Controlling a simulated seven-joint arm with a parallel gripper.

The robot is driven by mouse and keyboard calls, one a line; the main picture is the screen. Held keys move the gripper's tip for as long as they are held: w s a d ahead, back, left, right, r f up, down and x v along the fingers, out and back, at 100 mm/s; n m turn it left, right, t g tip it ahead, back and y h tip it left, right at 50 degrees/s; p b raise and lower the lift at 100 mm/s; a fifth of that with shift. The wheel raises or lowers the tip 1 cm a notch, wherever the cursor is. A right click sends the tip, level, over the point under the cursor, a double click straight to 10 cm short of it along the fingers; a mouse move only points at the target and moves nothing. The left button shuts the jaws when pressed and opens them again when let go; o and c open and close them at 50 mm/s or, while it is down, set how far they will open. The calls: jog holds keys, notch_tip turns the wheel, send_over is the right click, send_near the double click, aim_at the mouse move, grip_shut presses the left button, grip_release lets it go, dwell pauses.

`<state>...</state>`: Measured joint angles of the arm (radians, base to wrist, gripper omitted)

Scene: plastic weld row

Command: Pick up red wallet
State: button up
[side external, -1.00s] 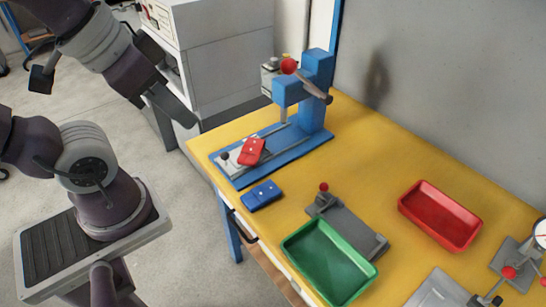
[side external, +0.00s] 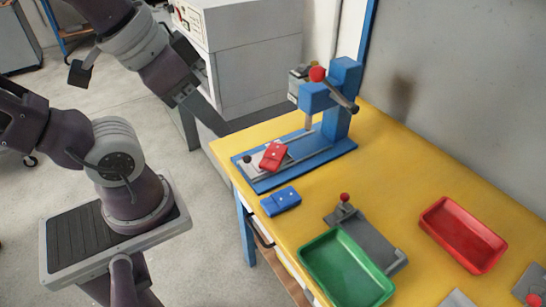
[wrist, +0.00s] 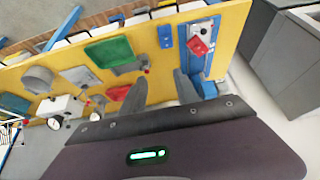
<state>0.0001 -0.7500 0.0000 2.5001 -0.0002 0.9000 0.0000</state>
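The red wallet (side external: 273,156) lies tilted on the grey plate on the blue base of the press, at the far left part of the yellow table. It also shows near the top right of the wrist view (wrist: 199,45). My gripper (side external: 220,112) is in the air to the left of the press, clear of the table and the wallet. In the wrist view its two grey fingers (wrist: 161,84) stand apart with nothing between them.
The blue press (side external: 330,98) with its red-knobbed lever rises behind the wallet. A blue wallet (side external: 281,201) lies in front of its base. A green tray (side external: 347,268), a grey fixture (side external: 372,240) and a red tray (side external: 462,235) stand further right.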

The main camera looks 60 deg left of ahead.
jog(key=o, duration=0.7)
jog(key=shift+o, duration=0.2)
jog(key=n+g, duration=0.5)
jog(key=n, duration=0.2)
send_over(272, 156)
notch_tip(272, 156, down, 22)
jog(key=shift+d+r, duration=0.1)
jog(key=shift+r, duration=0.05)
notch_tip(272, 156, down, 8)
jog(key=shift+f, duration=0.1)
